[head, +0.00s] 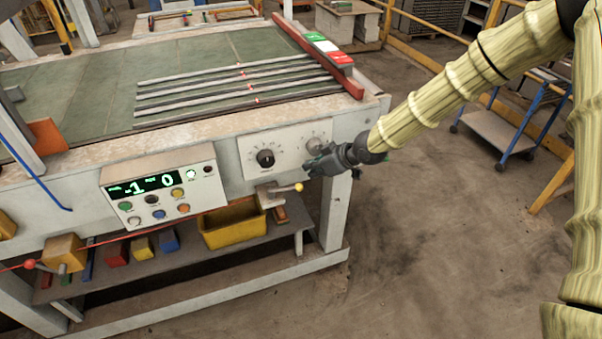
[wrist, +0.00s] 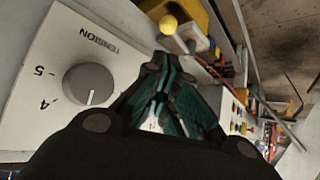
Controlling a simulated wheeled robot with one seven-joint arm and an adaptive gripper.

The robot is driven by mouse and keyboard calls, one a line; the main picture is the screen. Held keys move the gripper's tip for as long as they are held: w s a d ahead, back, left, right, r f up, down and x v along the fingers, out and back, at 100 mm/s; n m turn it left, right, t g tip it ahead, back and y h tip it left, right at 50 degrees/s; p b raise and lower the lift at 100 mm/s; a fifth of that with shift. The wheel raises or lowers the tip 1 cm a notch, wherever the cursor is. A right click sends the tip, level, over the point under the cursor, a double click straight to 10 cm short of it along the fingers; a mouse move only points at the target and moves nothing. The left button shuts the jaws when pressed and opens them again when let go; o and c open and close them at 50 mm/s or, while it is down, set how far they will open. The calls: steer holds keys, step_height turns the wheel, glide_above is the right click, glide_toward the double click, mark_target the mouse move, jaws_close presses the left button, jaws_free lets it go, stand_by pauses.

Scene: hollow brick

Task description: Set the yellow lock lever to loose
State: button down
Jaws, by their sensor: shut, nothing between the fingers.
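The yellow lock lever (head: 298,187) shows in the head view as a short pale arm with a yellow ball at its end. It sticks out to the right from a block under the dial panel on the table's front. In the wrist view its yellow ball (wrist: 168,24) is at the top, with the arm running right from it. My gripper (head: 311,170) is shut and empty, in front of the dial panel, just above and right of the lever's ball. In the wrist view the shut fingertips (wrist: 162,66) are apart from the ball. I see no readable lever marking.
The dial panel (head: 246,165) has a black knob (head: 265,159) and a grey knob; a knob (wrist: 91,84) beside a TENSION label is close to my gripper in the wrist view. A button box (head: 205,190) is left, a yellow bin (head: 235,228) below.

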steer(key=p+x, duration=0.2)
steer(key=x, duration=0.7)
steer(key=shift+a+f, duration=0.2)
steer(key=shift+f, duration=0.05)
steer(key=shift+w, duration=0.15)
